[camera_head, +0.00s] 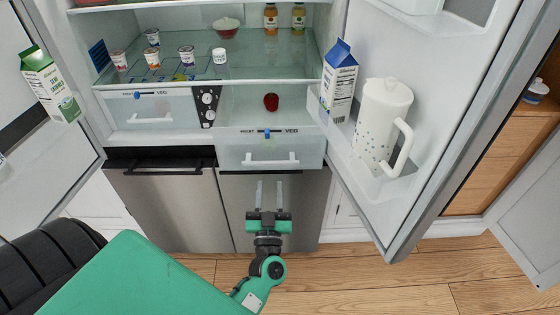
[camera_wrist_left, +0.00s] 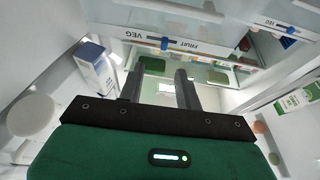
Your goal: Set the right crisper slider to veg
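The right crisper drawer (camera_head: 240,153) has a white handle, and a strip on its top front edge reads FRUIT at left and VEG at right. Its blue slider (camera_head: 267,134) sits about midway between the two words. The slider also shows upside down in the left wrist view (camera_wrist_left: 165,43), with VEG left of it. My left gripper (camera_head: 270,186) is open and empty, with fingers pointing up, below the drawer handle and apart from the slider. My right gripper is not in view.
The left crisper drawer (camera_head: 178,107) has its own blue slider (camera_head: 137,94), near its left end. A knob panel (camera_head: 208,105) stands between the drawers. A red fruit (camera_head: 271,101) lies behind the right drawer's front. The open right door holds a carton (camera_head: 339,80) and a pitcher (camera_head: 377,125).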

